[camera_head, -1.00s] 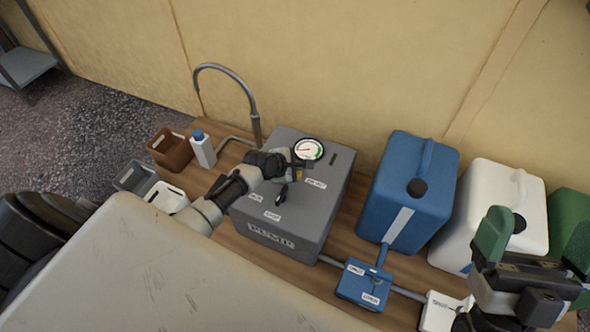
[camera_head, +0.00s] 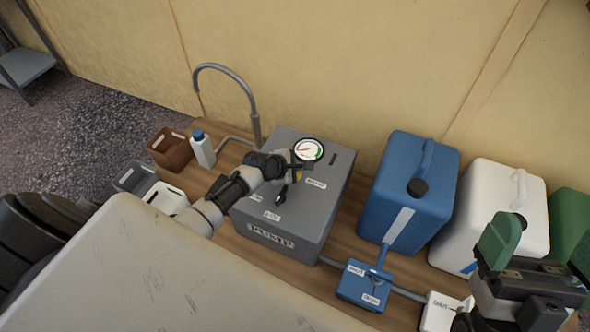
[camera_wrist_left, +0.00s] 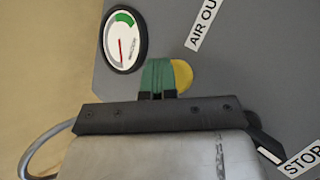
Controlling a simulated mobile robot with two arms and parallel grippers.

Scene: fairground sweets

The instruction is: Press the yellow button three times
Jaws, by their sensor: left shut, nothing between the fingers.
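The yellow button (camera_wrist_left: 182,74) is on top of the grey pump box (camera_head: 325,190), beside the AIR OUT label. In the left wrist view my left gripper (camera_wrist_left: 158,75) is shut and empty, with its green fingertips over the left part of the button. Whether the tips touch the button cannot be told.
A round gauge (camera_head: 309,150) with a red needle stands behind the button. A blue canister (camera_head: 405,190), a white canister (camera_head: 488,215) and a small blue valve box (camera_head: 364,284) are to the right. Small bins (camera_head: 170,150) and a curved pipe (camera_head: 236,75) are to the left.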

